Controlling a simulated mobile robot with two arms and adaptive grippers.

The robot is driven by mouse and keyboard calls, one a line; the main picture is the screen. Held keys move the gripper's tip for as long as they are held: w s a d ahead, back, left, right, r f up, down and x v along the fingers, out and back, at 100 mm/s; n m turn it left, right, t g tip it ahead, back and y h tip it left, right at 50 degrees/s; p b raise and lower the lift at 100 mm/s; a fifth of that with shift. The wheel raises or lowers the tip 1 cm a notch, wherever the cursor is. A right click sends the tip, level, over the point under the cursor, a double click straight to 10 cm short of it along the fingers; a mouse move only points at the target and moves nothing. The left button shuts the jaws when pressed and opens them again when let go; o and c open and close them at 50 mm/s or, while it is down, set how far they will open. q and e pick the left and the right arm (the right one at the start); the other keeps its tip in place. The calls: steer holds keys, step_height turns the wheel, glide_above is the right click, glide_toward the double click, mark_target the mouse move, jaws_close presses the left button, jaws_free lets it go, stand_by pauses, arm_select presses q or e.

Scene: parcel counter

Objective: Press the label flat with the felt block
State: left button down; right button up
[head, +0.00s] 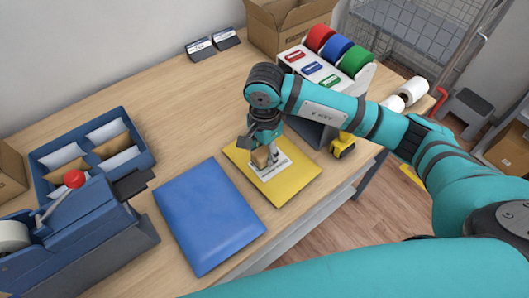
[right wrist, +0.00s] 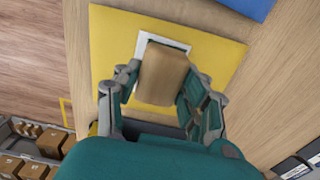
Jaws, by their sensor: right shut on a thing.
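A yellow padded mailer (head: 300,181) lies on the counter in front of me, with a white printed label (head: 274,165) on its top. My right gripper (head: 262,150) is over the mailer, pointing down. It is shut on the tan felt block (head: 260,157). In the right wrist view the block (right wrist: 163,74) sits between the two fingers of the gripper (right wrist: 160,85). The block covers much of the label (right wrist: 142,45); a white edge shows around it. I cannot tell whether the block touches the label. My left gripper is not in view.
A blue mailer (head: 208,215) lies left of the yellow one. A tape dispenser (head: 80,240) with a red-knobbed lever and a blue tray (head: 65,147) of packets stand further left. A coloured-roll rack (head: 323,70) and a yellow tape measure (head: 342,147) are at the right.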

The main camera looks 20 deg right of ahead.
step_height(320, 180, up, 2)
steer(key=shift+r+p, duration=0.25)
steer(key=shift+p, duration=0.2)
steer(key=shift+w+d+f+b, duration=0.25)
steer(key=shift+d+f+b, duration=0.35)
steer(key=shift+f, duration=0.25)
steer(key=shift+w+d+f+b, duration=0.2)
steer(key=shift+d+f+b, duration=0.15)
steer(key=shift+d+f, duration=0.4)
steer(key=shift+w+d+f+b, duration=0.25)
steer(key=shift+d+f+b, duration=0.3)
steer(key=shift+f, duration=0.35)
steer(key=shift+f+b, duration=0.55)
steer(key=shift+b, duration=0.1)
steer(key=shift+r+p, duration=1.3)
steer(key=shift+r, duration=1.75)
